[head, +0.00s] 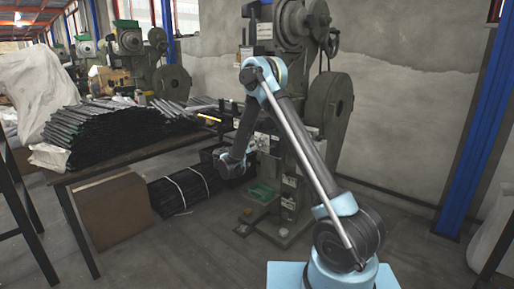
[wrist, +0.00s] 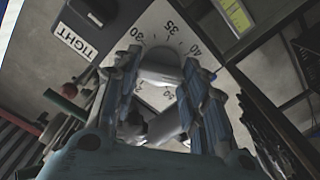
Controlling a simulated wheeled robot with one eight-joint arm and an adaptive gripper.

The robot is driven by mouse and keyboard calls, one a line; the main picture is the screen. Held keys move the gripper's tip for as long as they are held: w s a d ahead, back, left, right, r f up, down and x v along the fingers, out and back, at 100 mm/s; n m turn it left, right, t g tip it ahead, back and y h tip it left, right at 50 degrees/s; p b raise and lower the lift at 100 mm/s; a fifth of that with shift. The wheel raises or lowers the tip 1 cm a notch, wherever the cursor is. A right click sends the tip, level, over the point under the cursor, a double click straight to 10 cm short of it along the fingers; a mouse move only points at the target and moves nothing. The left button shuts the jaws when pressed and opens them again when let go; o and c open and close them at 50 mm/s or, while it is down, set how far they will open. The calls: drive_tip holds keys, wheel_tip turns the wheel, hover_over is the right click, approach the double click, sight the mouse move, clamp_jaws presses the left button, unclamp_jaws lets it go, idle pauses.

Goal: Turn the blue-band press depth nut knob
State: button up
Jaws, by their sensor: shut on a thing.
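In the wrist view a pale grey rounded knob (wrist: 160,68) stands between the two fingers of my gripper (wrist: 163,66). My gripper is shut on this knob, with a finger on each side. Behind it is a white dial plate (wrist: 157,22) with black numbers, 30, 35 and 40 readable. A label reading TIGHT (wrist: 76,41) is to the left of the dial. In the head view my arm bends over in front of a grey-green press (head: 292,60) and partly hides it. The knob cannot be made out there, and no blue band is clear.
A table (head: 130,152) with a heap of dark bars (head: 95,130) stands left of the press. A cardboard box (head: 110,208) and bundled bars (head: 185,190) lie below. More presses (head: 130,45) stand behind left. A blue post (head: 465,130) is at the right. Some floor is clear.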

drive_tip(key=shift+a+n, duration=0.15)
drive_tip(key=shift+n, duration=1.05)
drive_tip(key=o, duration=1.1)
drive_tip(key=shift+c, duration=0.2)
drive_tip(key=v, duration=1.1)
drive_tip(key=shift+s+a, duration=0.3)
drive_tip(key=shift+f, duration=0.1)
